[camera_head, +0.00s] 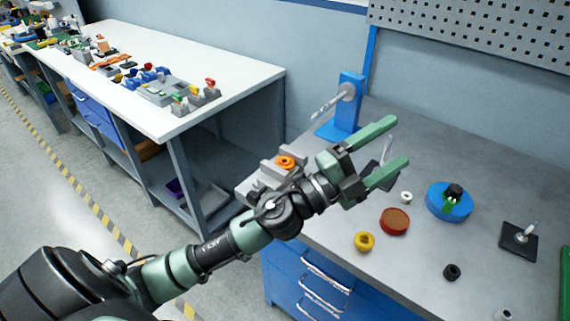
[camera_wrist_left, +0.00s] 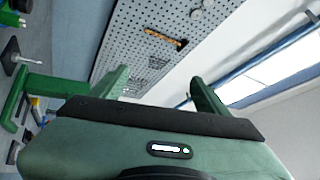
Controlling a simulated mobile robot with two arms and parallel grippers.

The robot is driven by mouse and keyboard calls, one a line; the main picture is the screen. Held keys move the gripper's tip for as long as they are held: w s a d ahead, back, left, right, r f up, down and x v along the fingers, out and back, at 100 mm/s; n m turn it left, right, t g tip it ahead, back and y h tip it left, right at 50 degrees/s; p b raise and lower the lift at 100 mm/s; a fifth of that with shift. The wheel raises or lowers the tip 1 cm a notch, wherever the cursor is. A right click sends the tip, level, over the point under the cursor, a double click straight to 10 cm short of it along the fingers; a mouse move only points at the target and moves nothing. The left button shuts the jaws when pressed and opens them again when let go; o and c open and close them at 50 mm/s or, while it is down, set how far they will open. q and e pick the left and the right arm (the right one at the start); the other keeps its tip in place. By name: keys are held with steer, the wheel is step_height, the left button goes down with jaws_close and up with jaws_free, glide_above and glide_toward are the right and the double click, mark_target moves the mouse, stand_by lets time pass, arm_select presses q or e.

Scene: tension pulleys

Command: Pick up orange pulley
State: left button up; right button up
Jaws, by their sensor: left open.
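A small orange pulley (camera_head: 285,162) sits on a grey fixture (camera_head: 268,172) at the left edge of the grey workbench, just behind my left wrist in the head view. My left gripper (camera_head: 402,140) is above the bench, to the right of the orange pulley, with its green fingers spread and nothing between them. The left wrist view shows the open fingers of the gripper (camera_wrist_left: 160,88) facing the wall, and the orange pulley is not visible there. My right gripper is not in view.
On the bench (camera_head: 320,225) are a blue stand with a spindle (camera_head: 346,98), a yellow pulley (camera_head: 364,241), a red disc (camera_head: 395,221), a blue disc (camera_head: 449,203), a black ring (camera_head: 452,272) and a dark base with a pin (camera_head: 519,239). A white-topped table (camera_head: 225,72) with parts stands left.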

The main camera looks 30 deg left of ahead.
arm_select(q)
steer(key=d+m+g+h, duration=0.4)
steer(key=m+g, duration=0.1)
steer(key=m, duration=0.2)
steer(key=m+g+y, duration=0.6)
steer(key=g+y, duration=0.3)
steer(key=y, duration=0.8)
glide_toward(284, 159)
steer(key=p+x, duration=0.1)
steer(key=x, duration=0.1)
steer(key=p+x, duration=0.1)
steer(key=x, duration=0.2)
steer(key=p+x, duration=0.1)
steer(key=x, duration=0.2)
steer(key=shift+s+d+f, duration=0.2)
steer(key=shift+s+d, duration=0.1)
steer(key=shift+w+f, duration=0.15)
steer(key=shift+f, duration=0.1)
steer(key=c, duration=1.5)
